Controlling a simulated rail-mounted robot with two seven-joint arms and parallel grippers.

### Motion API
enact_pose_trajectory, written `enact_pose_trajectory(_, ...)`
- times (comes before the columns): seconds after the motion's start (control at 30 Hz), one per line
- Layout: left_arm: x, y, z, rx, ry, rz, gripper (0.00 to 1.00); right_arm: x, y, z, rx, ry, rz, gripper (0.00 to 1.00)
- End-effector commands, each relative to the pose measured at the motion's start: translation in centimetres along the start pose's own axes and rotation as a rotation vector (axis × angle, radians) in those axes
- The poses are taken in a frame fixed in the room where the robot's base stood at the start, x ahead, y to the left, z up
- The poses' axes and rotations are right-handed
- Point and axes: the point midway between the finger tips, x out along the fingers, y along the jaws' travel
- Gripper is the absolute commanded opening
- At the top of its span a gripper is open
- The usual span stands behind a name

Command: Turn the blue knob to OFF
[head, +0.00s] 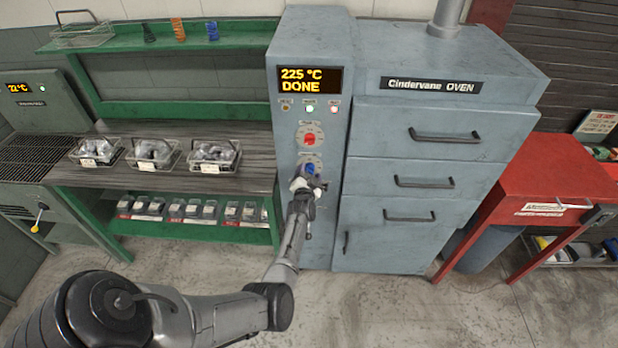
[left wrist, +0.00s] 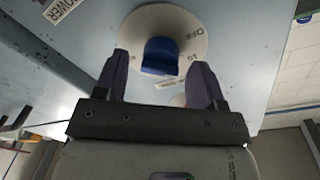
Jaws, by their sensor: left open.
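The blue knob (head: 310,169) sits on the grey control column of the oven, below a red knob (head: 309,139). In the left wrist view the blue knob (left wrist: 160,56) stands on a round pale dial plate (left wrist: 190,28) with lettering that includes OFF. My left gripper (head: 306,180) is at the blue knob. In the left wrist view its two dark fingers (left wrist: 160,80) are spread, one to each side of the knob's lower end, with a gap to it. Which mark the knob points to is hard to tell. My right gripper is not in view.
The display (head: 309,80) reads 225 °C DONE above small lamps. The oven (head: 440,120) with handled drawers stands to the right. A bench (head: 180,180) with several wire baskets is at the left, a red cabinet (head: 550,180) at the far right. Floor in front is clear.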

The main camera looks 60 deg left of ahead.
Motion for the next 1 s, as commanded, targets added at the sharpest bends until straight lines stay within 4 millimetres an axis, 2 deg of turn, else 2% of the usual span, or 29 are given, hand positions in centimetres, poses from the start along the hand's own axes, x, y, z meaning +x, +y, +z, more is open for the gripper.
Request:
enact_pose_trajectory(0.47, 0.59, -0.09, -0.05, -0.001, 0.000, -0.001, 0.63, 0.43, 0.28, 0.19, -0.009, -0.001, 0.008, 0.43)
enact_pose_trajectory(0.9, 0.58, -0.10, -0.04, -0.001, 0.001, -0.001, 0.20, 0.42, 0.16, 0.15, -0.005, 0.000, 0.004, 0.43)
enact_pose_trajectory(1.0, 0.58, -0.10, -0.04, -0.001, 0.001, -0.002, 0.16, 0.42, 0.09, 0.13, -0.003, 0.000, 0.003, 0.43)
